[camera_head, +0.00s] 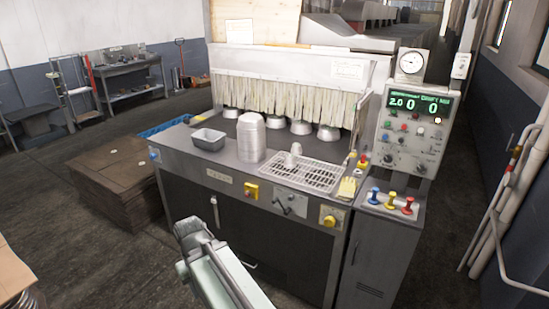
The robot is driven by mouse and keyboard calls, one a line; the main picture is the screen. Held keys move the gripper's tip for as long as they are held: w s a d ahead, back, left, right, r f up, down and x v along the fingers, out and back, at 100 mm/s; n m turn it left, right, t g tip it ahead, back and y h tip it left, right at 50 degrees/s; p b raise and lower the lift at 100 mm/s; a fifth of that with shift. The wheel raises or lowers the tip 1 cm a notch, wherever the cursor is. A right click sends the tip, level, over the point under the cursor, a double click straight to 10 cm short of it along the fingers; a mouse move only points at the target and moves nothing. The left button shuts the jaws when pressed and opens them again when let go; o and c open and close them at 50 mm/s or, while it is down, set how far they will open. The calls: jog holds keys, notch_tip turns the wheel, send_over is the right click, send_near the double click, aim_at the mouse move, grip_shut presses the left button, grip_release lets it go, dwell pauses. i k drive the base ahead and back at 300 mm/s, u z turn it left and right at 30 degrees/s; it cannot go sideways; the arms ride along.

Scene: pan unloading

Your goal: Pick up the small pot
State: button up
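On the machine's steel top, a grey rectangular pan (208,139) sits at the left. A tall stack of pale round metal pots or pans (250,138) stands to its right. A small pale upright object (294,151), possibly a small pot, is at the back edge of the wire rack. Several round metal pots, such as one at the right (328,132), sit under the strip curtain. I cannot tell which is the small pot. The end of my arm, with my gripper (188,232), is low in front of the machine, apart from everything; its fingers cannot be made out.
A wire rack (312,183) lies on the top's right half, with yellow gloves or a cloth (348,188) beside it. A control column (410,135) stands at the right. A brown pallet stack (115,175) and blue crate (170,127) are left. Floor in front is partly clear.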

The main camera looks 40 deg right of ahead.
aim_at(296, 149)
jog(key=u, duration=2)
jog(key=i, duration=0.15)
jog(key=z, duration=1.4)
jog(key=i, duration=1.95)
jog(key=z, duration=0.25)
jog(key=k, duration=1.75)
jog(key=z, duration=0.25)
jog(key=i, duration=0.7)
jog(key=z, duration=0.7)
jog(key=i, duration=1.1)
jog(key=z, duration=0.3)
